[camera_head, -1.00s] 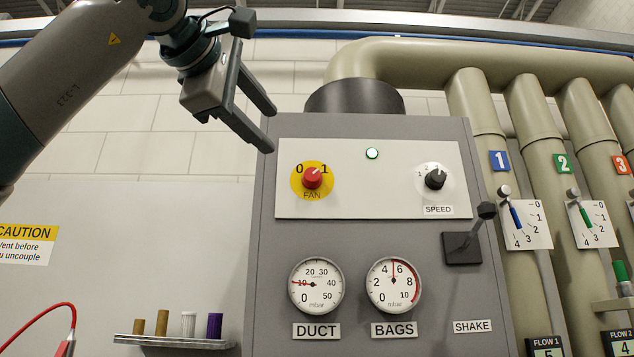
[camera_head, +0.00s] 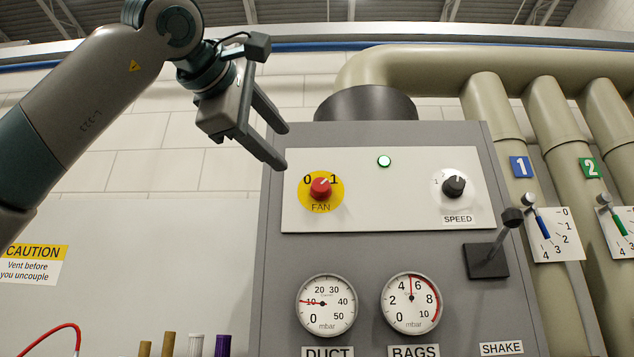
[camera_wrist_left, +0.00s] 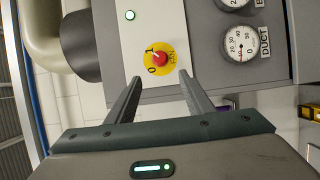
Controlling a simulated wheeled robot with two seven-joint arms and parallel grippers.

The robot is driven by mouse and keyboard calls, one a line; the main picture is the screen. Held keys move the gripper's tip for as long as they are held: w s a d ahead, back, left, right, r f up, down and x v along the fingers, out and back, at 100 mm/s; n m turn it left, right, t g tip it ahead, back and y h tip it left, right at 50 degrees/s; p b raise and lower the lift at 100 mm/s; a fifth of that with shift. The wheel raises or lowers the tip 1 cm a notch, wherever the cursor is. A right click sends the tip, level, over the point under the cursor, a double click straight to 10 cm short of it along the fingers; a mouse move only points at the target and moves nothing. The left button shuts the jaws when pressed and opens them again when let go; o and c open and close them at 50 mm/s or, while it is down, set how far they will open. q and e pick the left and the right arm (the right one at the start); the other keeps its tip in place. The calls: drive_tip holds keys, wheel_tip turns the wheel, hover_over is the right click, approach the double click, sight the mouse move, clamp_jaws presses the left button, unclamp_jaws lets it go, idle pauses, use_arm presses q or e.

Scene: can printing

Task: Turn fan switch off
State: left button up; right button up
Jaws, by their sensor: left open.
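The fan switch (camera_head: 321,189) is a red knob on a yellow disc marked 0, 1 and FAN, on the white control panel of a grey cabinet. Its pale mark points toward the 1. My left gripper (camera_head: 282,147) is open and empty, above and to the left of the knob, and does not appear to touch it. In the left wrist view the knob (camera_wrist_left: 160,59) lies just beyond the gap between the open fingertips (camera_wrist_left: 162,77). My right gripper is not in view.
A green lit lamp (camera_head: 384,161) and a black SPEED knob (camera_head: 453,186) share the panel. The DUCT gauge (camera_head: 326,305) and BAGS gauge (camera_head: 411,303) are below. A black lever (camera_head: 490,255) sticks out at the right. Nothing visible blocks the space before the fan knob.

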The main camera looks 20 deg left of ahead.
sight(319, 185)
use_arm(q)
drive_tip(key=w+p, duration=0.1)
drive_tip(key=w, duration=0.4)
drive_tip(key=w+d+p, duration=0.1)
drive_tip(key=w+p, duration=0.1)
drive_tip(key=w, duration=0.4)
drive_tip(key=w+p, duration=0.1)
drive_tip(key=w, duration=0.4)
drive_tip(key=shift+w+d+p, duration=0.2)
drive_tip(key=shift+d+p, duration=0.1)
drive_tip(key=shift+d, duration=0.1)
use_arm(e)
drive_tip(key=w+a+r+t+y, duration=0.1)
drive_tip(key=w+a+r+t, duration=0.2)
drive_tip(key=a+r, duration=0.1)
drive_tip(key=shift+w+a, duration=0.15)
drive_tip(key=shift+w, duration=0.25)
use_arm(q)
drive_tip(key=shift+c, duration=0.3)
drive_tip(key=c, duration=0.8)
